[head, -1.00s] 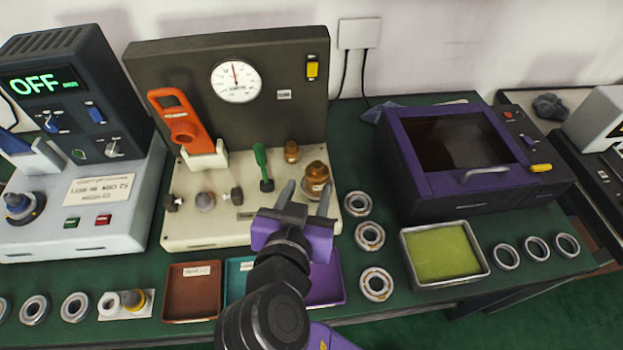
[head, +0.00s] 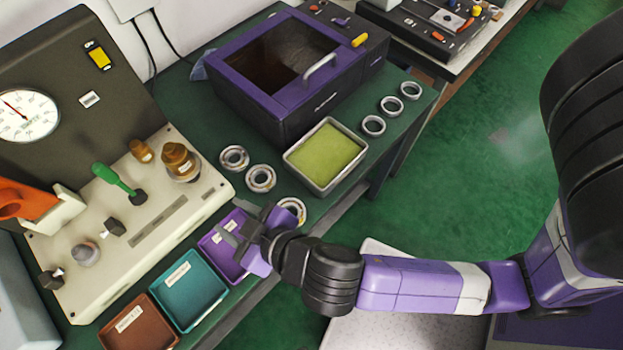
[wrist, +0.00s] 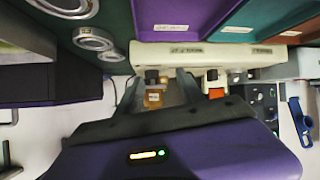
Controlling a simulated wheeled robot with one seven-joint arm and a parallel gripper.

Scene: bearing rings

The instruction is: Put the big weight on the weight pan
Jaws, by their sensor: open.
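The big weight (head: 181,162), a brown-bronze stepped cylinder with a pale label, stands upright at the right end of the cream base of the gauge bench. A smaller bronze weight (head: 141,150) stands behind it to the left. My gripper (head: 238,222) is open and empty near the purple tray, in front of the big weight and apart from it. In the wrist view, brown weight surfaces (wrist: 154,98) show beyond and between the open fingers (wrist: 160,78). I cannot tell which part is the weight pan; a grey round piece (head: 85,254) sits on the base's left part.
A green lever (head: 113,179) rises from the base near the weights. Purple, teal (head: 188,290) and brown (head: 138,325) trays lie in front. Several bearing rings (head: 260,178) and a green-filled tray (head: 325,156) lie to the right, before a purple oven (head: 285,75).

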